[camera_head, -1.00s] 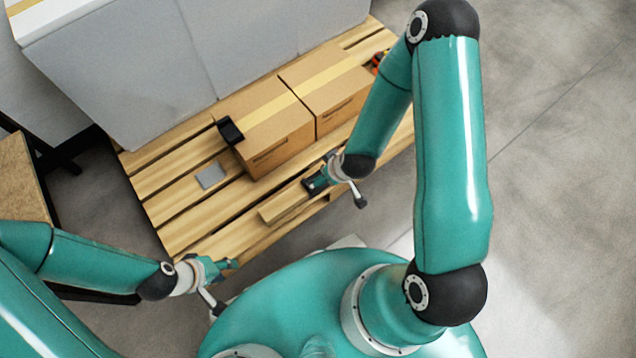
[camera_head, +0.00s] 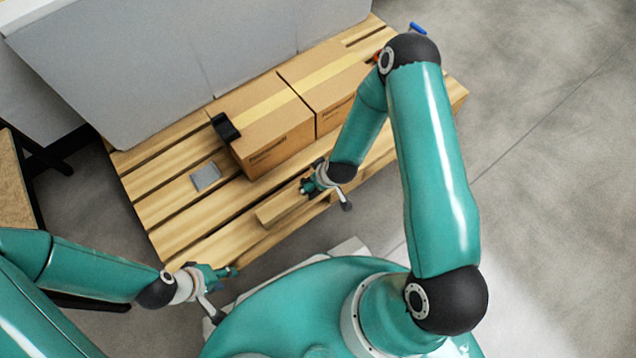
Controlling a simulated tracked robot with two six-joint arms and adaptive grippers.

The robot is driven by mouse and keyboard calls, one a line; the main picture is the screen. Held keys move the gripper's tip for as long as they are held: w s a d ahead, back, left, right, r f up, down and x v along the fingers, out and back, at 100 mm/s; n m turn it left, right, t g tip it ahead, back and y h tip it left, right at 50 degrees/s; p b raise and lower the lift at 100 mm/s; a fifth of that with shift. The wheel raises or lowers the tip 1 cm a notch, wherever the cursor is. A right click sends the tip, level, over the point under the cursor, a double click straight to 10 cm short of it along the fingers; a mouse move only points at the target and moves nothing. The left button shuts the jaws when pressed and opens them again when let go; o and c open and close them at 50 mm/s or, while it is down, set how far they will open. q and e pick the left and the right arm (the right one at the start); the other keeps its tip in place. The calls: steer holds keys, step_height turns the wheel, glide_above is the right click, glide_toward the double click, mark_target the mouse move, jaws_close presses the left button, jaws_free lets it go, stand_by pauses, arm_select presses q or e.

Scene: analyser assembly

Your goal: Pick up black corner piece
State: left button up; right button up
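The black corner piece (camera_head: 226,127) sits at the left upper edge of the nearer-left cardboard box (camera_head: 268,125) on the pallet. My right gripper (camera_head: 305,188) is over the front part of the pallet, to the lower right of the black piece and apart from it. My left gripper (camera_head: 234,271) is beyond the pallet's front edge, well below the black piece in the picture. Both grippers are small here, and I cannot tell whether their fingers are open or shut. I see nothing clearly held in either.
A wooden pallet (camera_head: 160,195) carries the two taped boxes; the second box (camera_head: 325,85) stands to the right. A flat grey piece (camera_head: 206,177) lies on the slats. A tall grey block (camera_head: 150,75) stands behind. A blue object (camera_head: 417,28) shows at the top right.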

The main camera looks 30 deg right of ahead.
steer(key=c, duration=0.7)
steer(key=shift+o, duration=0.2)
steer(key=shift+r, duration=0.1)
